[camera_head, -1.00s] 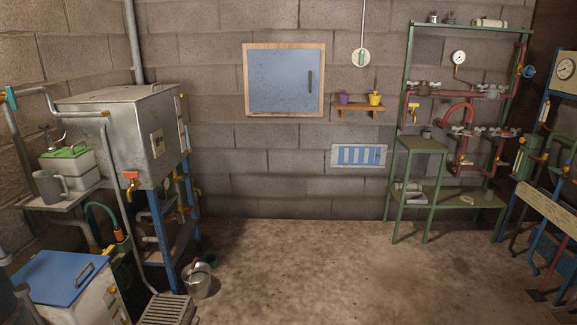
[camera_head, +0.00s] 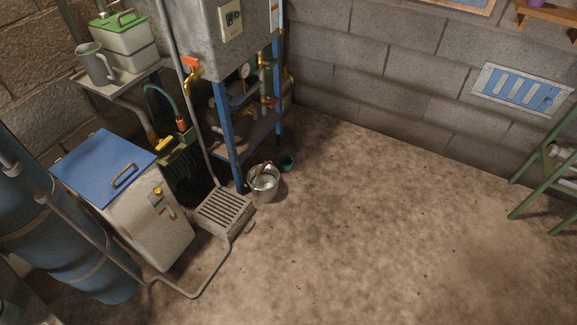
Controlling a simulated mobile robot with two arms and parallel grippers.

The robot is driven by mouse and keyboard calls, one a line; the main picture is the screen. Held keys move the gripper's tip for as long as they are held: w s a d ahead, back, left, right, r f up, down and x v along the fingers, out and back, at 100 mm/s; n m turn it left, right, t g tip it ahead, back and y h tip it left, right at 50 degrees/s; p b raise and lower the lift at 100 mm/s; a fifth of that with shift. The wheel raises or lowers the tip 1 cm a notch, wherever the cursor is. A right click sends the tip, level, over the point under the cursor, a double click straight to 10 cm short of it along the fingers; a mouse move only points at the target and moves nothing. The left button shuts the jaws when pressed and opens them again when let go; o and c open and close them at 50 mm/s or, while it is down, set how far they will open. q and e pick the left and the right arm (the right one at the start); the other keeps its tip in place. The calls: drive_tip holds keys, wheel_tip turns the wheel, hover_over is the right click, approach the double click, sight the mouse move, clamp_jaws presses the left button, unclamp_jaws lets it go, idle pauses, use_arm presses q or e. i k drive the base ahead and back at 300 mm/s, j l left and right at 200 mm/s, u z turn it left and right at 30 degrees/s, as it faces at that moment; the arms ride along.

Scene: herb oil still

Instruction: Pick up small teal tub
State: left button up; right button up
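A small teal tub (camera_head: 287,163) sits on the floor just behind and to the right of a metal bucket (camera_head: 264,184), near the blue leg of the still's stand. The bucket stands close in front of it and may hide a little of its left side. Neither of my grippers shows in the head view.
A floor grate (camera_head: 224,211) with a hose lies left of the bucket. A white box with a blue lid (camera_head: 105,172) and a blue cylinder (camera_head: 62,240) stand at the left. The still's blue stand (camera_head: 228,150) is behind. The floor (camera_head: 390,220) to the right is clear.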

sight(286, 161)
drive_tip(key=i+l+u, duration=0.15)
drive_tip(key=u, duration=0.6)
drive_tip(key=i+l+u, duration=0.25)
drive_tip(key=l+u, duration=0.2)
drive_tip(key=i+l+u, duration=0.1)
drive_tip(key=l+u, duration=0.15)
drive_tip(key=l, duration=0.2)
drive_tip(key=i+l+u, duration=0.2)
drive_tip(key=l, duration=0.15)
drive_tip(key=k+j, duration=0.05)
drive_tip(key=k, duration=0.05)
